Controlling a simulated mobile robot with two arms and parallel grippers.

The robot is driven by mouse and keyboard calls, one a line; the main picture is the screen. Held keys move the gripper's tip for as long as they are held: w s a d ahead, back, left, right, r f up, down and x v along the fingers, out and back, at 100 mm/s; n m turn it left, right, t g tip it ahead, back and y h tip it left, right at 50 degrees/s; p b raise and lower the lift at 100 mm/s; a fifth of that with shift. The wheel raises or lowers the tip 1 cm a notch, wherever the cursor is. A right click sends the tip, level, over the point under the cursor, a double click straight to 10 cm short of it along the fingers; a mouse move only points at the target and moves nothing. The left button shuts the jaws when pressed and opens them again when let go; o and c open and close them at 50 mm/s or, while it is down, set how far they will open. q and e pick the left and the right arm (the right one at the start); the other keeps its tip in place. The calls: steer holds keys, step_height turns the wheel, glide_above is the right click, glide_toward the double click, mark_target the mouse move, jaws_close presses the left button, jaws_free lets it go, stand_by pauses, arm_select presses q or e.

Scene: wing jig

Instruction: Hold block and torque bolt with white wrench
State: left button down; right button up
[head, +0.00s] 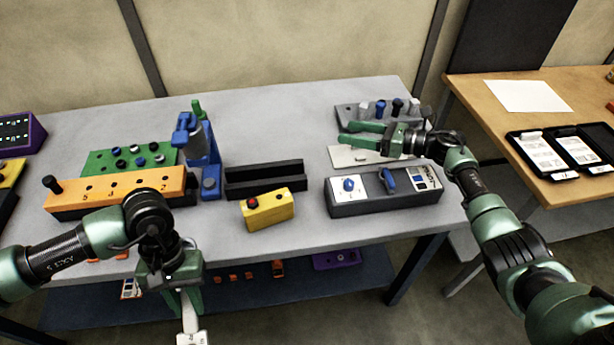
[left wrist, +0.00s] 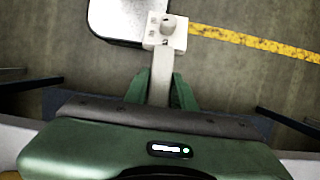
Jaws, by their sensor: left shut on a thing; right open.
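My left gripper (head: 184,300) is shut on the white wrench (head: 191,335), in front of the table's near edge. In the left wrist view the wrench's handle (left wrist: 161,78) runs out between the fingers to a square head with a round knob. An orange block (head: 110,188) with a row of numbered holes lies at the table's left front. A black bolt (head: 53,186) stands up at its left end. My right gripper (head: 348,134) is open at the back right, fingers pointing left above a pale plate (head: 345,156). I see nothing between its fingers.
A blue stand (head: 208,160), a black channel (head: 262,180) and a yellow box with a red button (head: 268,211) occupy the middle. A grey box with blue knobs (head: 370,205) sits front right. A green board (head: 128,160) lies behind the orange block. A lower shelf (head: 300,285) holds small parts.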

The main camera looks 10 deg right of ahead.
steer(key=s+a+n+g, duration=0.5)
steer(key=a+n, duration=0.1)
steer(key=a, duration=0.3)
steer(key=n+g+h, duration=0.1)
steer(key=n+g, duration=0.5)
steer(key=g, duration=0.1)
glide_toward(273, 199)
steer(key=a, duration=0.1)
steer(key=x, duration=1.2)
steer(key=shift+d+f, duration=0.1)
steer(key=shift+f, duration=0.05)
jaws_close()
